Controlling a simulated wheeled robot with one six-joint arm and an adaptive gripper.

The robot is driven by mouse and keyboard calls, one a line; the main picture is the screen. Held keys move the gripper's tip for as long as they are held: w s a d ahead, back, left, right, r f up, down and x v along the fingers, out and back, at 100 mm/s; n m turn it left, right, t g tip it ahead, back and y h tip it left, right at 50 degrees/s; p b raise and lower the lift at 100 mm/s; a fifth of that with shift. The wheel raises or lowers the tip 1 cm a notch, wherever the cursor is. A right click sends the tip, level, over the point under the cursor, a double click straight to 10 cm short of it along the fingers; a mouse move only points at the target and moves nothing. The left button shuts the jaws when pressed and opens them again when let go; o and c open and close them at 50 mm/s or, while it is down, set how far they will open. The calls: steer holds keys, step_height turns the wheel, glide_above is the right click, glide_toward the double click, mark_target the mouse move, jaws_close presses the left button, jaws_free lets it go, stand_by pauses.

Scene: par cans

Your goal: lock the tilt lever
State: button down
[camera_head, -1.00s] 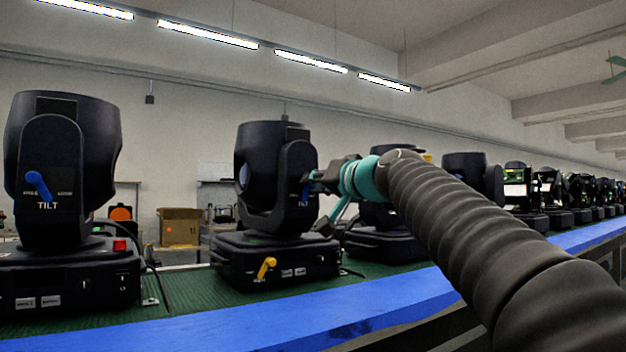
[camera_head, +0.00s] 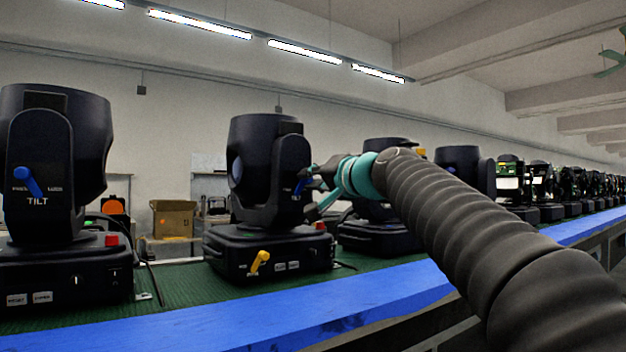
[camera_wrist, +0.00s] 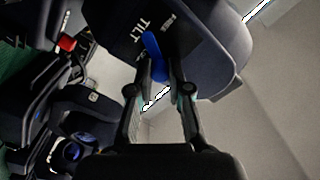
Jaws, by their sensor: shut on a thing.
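The blue tilt lever (camera_wrist: 153,55) is on the side of the black moving-head light's yoke, beside the white TILT lettering in the wrist view. In the head view the same lever (camera_head: 300,186) shows on the second light (camera_head: 262,170), mostly hidden by my gripper (camera_head: 314,180). In the wrist view my gripper (camera_wrist: 160,80) has its two fingertips on either side of the lever's outer end and is shut on it. The lever's exact angle against the printed marks is hard to tell.
A yellow lever (camera_head: 259,262) sits on the second light's base. Another light (camera_head: 52,170) with a blue tilt lever (camera_head: 28,182) stands at left. More lights line the green bench top (camera_head: 185,285) to the right. A cardboard box (camera_head: 172,218) stands behind.

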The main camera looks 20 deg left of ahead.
steer(key=c, duration=1.1)
jaws_free()
steer(key=v, duration=1.2)
steer(key=s+d+f+g+h, duration=0.2)
steer(key=s+d+f+h, duration=0.2)
steer(key=s+d+f, duration=0.4)
steer(key=s+d+f+g+h, duration=0.2)
steer(key=s+d+f+h, duration=0.3)
steer(key=f, duration=1.8)
steer(key=s+d+f+g+h, duration=0.2)
steer(key=s+d+f+h, duration=0.2)
steer(key=s+d+f, duration=0.7)
step_height(320, 180, down, 5)
steer(key=shift+s+d+f+h, duration=0.3)
steer(key=shift+s+d, duration=0.1)
steer(key=shift+d, duration=0.45)
